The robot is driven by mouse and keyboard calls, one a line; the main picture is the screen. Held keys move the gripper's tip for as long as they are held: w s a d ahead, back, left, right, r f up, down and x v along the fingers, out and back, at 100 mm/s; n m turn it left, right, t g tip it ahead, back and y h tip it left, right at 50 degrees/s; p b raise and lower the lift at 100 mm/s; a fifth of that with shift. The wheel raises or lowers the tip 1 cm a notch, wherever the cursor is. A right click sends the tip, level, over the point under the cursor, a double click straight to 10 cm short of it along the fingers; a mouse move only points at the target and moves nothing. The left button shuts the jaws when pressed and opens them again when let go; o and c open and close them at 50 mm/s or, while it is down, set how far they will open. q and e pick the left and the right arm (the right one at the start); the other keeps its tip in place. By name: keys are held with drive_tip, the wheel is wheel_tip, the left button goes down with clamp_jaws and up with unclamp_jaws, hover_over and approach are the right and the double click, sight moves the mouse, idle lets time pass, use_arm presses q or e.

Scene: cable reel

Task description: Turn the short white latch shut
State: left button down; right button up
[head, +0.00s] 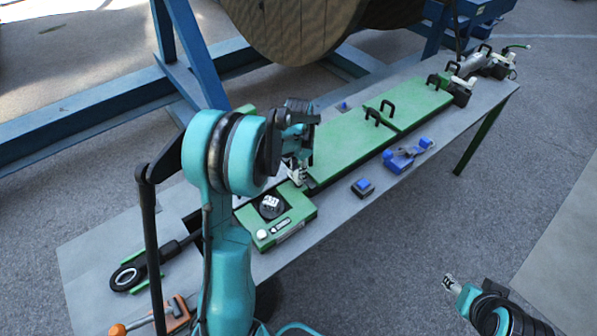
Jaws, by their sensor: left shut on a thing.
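My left gripper (298,177) reaches down at the end of the green case nearest the green box (278,222). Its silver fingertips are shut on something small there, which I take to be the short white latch. The fingers and wrist hide most of the latch, so its angle cannot be told. My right gripper (449,282) is at the lower right, off the table and apart from everything; whether its small fingertips are open or shut is unclear.
Long green covers (357,141) with black handles line the grey table (88,257). Blue parts (404,157) and a small blue-topped block (362,187) lie along the near edge. An orange-handled tool (155,318) is at lower left. A wooden reel (300,28) stands behind.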

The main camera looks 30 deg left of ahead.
idle(0.5)
use_arm(q)
drive_tip(key=c, duration=1.3)
unclamp_jaws()
wheel_tip(320, 180, up, 12)
drive_tip(key=shift+f, duration=0.1)
